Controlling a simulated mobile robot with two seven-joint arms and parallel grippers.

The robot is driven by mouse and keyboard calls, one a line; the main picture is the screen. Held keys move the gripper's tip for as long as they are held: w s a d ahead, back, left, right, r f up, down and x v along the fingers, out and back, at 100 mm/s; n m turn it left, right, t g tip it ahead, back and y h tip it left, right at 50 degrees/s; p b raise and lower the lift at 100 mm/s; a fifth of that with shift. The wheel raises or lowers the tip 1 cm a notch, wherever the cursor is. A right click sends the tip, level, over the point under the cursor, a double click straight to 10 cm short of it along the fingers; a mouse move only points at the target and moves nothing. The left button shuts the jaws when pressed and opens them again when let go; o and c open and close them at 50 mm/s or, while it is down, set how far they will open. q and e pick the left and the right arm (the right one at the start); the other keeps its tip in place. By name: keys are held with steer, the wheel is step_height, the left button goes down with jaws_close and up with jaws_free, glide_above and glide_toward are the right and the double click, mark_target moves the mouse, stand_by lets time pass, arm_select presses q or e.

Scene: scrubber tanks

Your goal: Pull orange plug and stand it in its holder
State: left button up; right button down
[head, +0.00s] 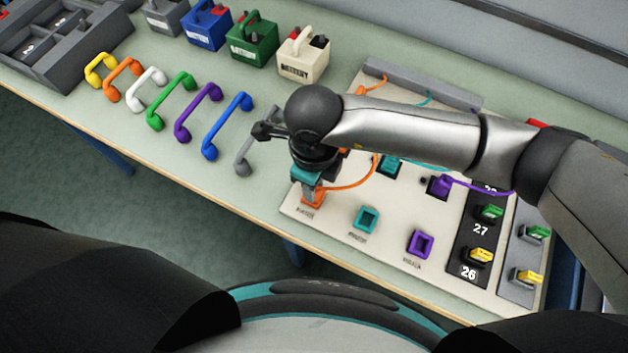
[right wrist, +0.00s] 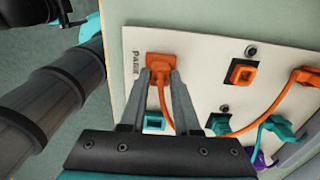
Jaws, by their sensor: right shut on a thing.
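My right gripper (head: 311,188) is shut on the orange plug, directly over the orange park holder (head: 313,201) at the panel's near left. In the right wrist view, the fingertips (right wrist: 160,75) hold the orange plug (right wrist: 160,61) beside the PARK label, and its orange cable trails away to the right. The plug covers most of the holder, so I cannot tell how deep it sits.
A teal holder (head: 366,219) and a purple holder (head: 420,242) stand empty nearby. A teal plug (head: 389,166) and a purple plug (head: 438,186) sit farther back. Coloured handles, including a blue one (head: 226,126), and batteries, including a green one (head: 254,40), stand left.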

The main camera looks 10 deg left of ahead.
steer(key=shift+c, duration=0.4)
jaws_free()
stand_by(0.4)
step_height(320, 180, up, 9)
steer(key=p, duration=0.6)
steer(key=shift+f, duration=0.2)
